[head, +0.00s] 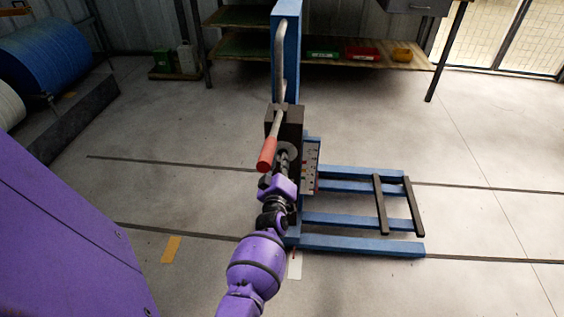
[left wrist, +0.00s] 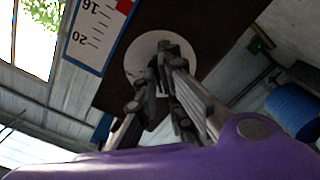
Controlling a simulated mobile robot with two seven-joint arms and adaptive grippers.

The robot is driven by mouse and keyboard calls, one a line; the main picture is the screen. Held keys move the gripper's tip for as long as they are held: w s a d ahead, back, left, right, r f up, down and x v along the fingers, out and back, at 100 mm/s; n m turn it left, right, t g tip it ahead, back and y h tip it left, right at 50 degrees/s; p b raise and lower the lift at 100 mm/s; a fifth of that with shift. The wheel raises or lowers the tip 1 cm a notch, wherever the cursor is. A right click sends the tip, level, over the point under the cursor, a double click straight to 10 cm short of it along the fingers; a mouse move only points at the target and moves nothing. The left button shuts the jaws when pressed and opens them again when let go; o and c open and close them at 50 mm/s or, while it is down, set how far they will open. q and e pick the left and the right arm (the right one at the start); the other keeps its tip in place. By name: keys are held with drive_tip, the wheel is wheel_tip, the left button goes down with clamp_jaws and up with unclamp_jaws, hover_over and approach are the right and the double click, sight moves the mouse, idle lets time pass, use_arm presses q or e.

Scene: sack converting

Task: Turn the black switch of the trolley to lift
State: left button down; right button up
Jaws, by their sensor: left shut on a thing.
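The blue trolley (head: 360,247) stands in the middle of the head view, with a dark box (head: 291,122) on its upright. A round grey plate (left wrist: 139,60) sits on the box's face; it also shows in the head view (head: 290,148). My left gripper (left wrist: 166,60) reaches the middle of this plate, and its fingers are shut on the small black switch there. The fingers hide most of the switch, so its exact angle cannot be told. In the head view my left gripper (head: 285,162) is at the box's near side. My right gripper is not in view.
A red-handled lever (head: 267,153) sticks out close beside my left gripper. A scale plate (left wrist: 98,35) is next to the dark box. Shelves (head: 345,60) with coloured bins stand behind. Blue rolls (head: 55,55) lie at left. The floor at right is clear.

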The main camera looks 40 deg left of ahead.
use_arm(q)
drive_tip(key=c, duration=1.9)
unclamp_jaws()
drive_tip(key=shift+o, duration=0.2)
drive_tip(key=v, duration=1.2)
drive_tip(key=shift+s, duration=0.1)
